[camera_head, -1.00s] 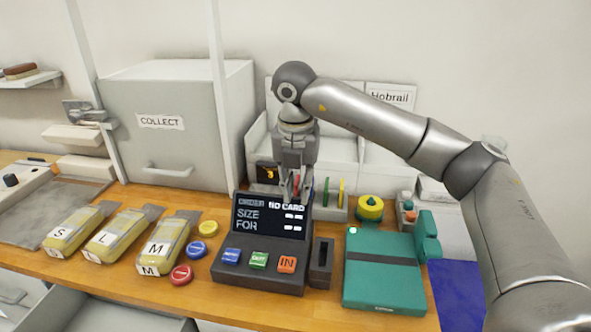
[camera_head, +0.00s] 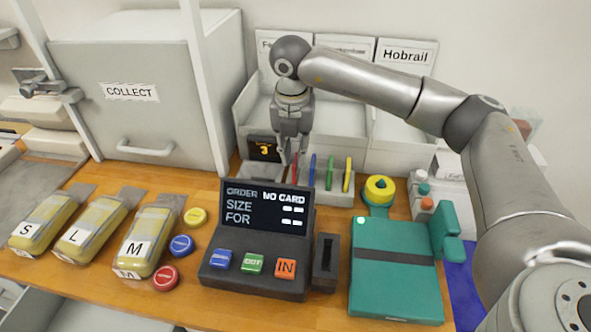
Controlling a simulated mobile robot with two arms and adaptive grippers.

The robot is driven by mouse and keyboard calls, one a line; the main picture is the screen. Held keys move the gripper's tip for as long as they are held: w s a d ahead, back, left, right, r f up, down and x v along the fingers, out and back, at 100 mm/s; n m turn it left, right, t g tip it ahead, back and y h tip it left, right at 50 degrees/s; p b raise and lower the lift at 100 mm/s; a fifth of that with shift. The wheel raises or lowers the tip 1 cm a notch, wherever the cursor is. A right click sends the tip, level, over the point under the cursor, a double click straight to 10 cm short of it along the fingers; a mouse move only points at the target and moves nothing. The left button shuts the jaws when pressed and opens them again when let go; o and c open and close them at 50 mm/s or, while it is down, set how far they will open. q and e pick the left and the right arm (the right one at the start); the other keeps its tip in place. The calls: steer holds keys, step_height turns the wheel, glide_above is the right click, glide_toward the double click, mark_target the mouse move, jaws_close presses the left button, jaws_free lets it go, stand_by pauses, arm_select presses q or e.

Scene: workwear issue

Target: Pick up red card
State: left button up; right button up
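The red card (camera_head: 295,167) stands upright in a small grey rack (camera_head: 334,198) behind the order terminal. Blue (camera_head: 312,169), green (camera_head: 330,172) and yellow (camera_head: 347,174) cards stand in a row to its right. My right gripper (camera_head: 292,157) points down at the red card, with its fingertips around the card's top. The fingers look apart, and I see no clear grip on the card. The terminal (camera_head: 257,270) hides the lower part of the card, and its screen reads "NO CARD". My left gripper is not in view.
A card slot (camera_head: 325,263) stands right of the terminal. A teal box (camera_head: 395,285) and a yellow round knob (camera_head: 379,189) are further right. Yellow packs marked S, L and M (camera_head: 145,240) and several round tokens lie left. The COLLECT cabinet (camera_head: 140,110) stands behind them.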

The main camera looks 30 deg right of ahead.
mark_target(295, 159)
steer(key=f, duration=0.2)
steer(key=f+p, duration=0.1)
steer(key=shift+d+f, duration=0.2)
steer(key=shift+f, duration=0.7)
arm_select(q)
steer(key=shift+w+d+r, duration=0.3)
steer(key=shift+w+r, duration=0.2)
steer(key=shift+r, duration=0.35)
arm_select(e)
jaws_close()
